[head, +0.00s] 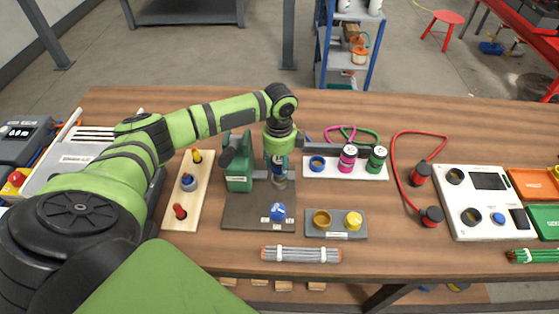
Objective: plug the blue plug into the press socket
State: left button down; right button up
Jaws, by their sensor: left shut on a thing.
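My left gripper (279,164) points straight down over the dark base plate (240,212) of the green press (238,178). It is shut on a small bluish-grey thing, probably the blue plug (280,181), which shows just below the fingers. The fingers hide most of it. The press socket is hidden under the gripper, and I cannot tell whether the plug touches it. A blue knob (278,211) sits at the front of the same plate. My right gripper is not in view.
A white panel with an empty blue ring (317,163), a pink plug (348,158) and a green plug (376,158) stands right of the press. A wooden peg board (182,212) is left. A grey box with a yellow knob (353,220) and a cable bundle (301,254) are in front.

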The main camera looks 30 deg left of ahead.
pick_arm(q)
jog(key=shift+f+b, duration=0.5)
jog(key=shift+f, duration=0.95)
jog(key=c, duration=0.6)
grip_release()
jog(key=shift+o, duration=0.2)
notch_tip(320, 180, up, 12)
